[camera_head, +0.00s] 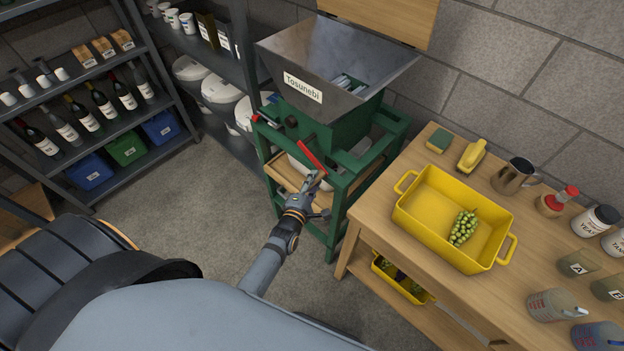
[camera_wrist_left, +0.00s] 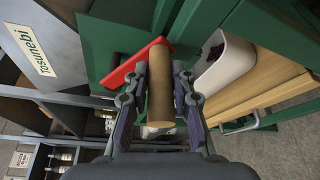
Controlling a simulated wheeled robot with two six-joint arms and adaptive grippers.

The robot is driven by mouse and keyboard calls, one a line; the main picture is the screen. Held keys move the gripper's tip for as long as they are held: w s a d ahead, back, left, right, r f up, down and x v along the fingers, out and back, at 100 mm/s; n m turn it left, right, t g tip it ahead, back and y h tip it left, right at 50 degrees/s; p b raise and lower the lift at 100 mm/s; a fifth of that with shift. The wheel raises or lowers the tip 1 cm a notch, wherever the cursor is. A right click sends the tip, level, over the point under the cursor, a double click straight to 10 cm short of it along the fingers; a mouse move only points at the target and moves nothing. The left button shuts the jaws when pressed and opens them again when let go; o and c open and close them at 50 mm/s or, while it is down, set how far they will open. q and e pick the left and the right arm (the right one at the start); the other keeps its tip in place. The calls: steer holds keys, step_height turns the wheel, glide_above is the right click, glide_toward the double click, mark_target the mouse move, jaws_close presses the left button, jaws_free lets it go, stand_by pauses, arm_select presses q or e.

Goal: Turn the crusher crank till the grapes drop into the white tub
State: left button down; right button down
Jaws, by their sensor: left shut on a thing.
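The crusher has a metal hopper (camera_head: 310,55) labelled Tosunebi on a green frame (camera_head: 345,135). Rollers show inside the hopper; I see no grapes there. Its red crank arm (camera_head: 310,156) shows also in the wrist view (camera_wrist_left: 132,66), with a wooden handle (camera_wrist_left: 161,85) at its end. My left gripper (camera_head: 316,183) is shut around this handle, one finger on each side, as the wrist view shows. The white tub (camera_wrist_left: 228,68) stands under the crusher on a wooden shelf; something dark red lies in it. In the head view the crank and frame mostly hide the tub. My right gripper is not in view.
A wooden table (camera_head: 375,205) stands close on the right, with a yellow crate (camera_head: 425,222) holding green grapes (camera_head: 463,228), a jug (camera_head: 514,176) and jars. A shelf with bottles (camera_head: 95,105) stands at the left. Bare floor (camera_head: 190,190) lies between.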

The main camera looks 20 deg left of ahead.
arm_select(q)
steer(key=shift+d+r+p, duration=0.25)
steer(key=shift+r+p, duration=0.15)
steer(key=shift+r, duration=0.35)
steer(key=shift+r, duration=0.25)
steer(key=c, duration=1.1)
jaws_free()
steer(key=shift+f, duration=0.1)
steer(key=shift+a+f, duration=0.1)
steer(key=shift+s, duration=0.3)
steer(key=s, duration=0.3)
steer(key=s+r, duration=0.1)
steer(key=s, duration=0.7)
steer(key=shift+s+r, duration=0.2)
steer(key=shift+r, duration=0.1)
